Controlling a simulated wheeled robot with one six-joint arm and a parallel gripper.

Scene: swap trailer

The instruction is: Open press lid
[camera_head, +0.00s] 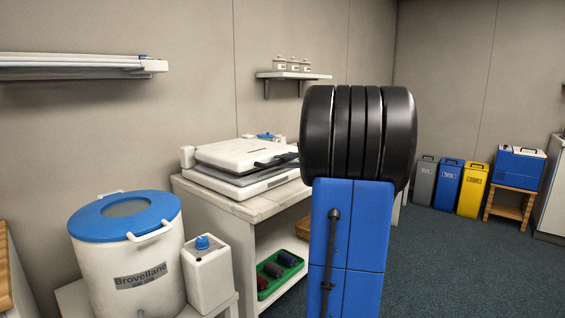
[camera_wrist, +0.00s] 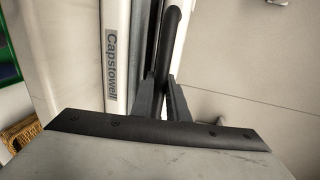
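The press (camera_head: 250,168) sits on a pale worktop with its white lid (camera_head: 240,152) down. A black bar handle (camera_head: 276,160) sticks out from the lid's front right. In the wrist view the handle (camera_wrist: 172,45) runs down from the top edge to my gripper (camera_wrist: 163,88). The two dark fingers stand close together with the bar's lower end between them, and they look shut on it. The pale press front with the name "Capstowell" (camera_wrist: 111,62) lies to the left of the fingers. In the head view my gripper is hidden behind my own arm.
A shelf below the worktop (camera_head: 195,184) holds a green tray (camera_head: 262,284). A white drum with a blue lid (camera_head: 125,218) and a white canister (camera_head: 207,275) stand front left. A wall shelf (camera_head: 293,76) hangs above. Several bins, one yellow (camera_head: 472,190), stand far right; the floor before them is clear.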

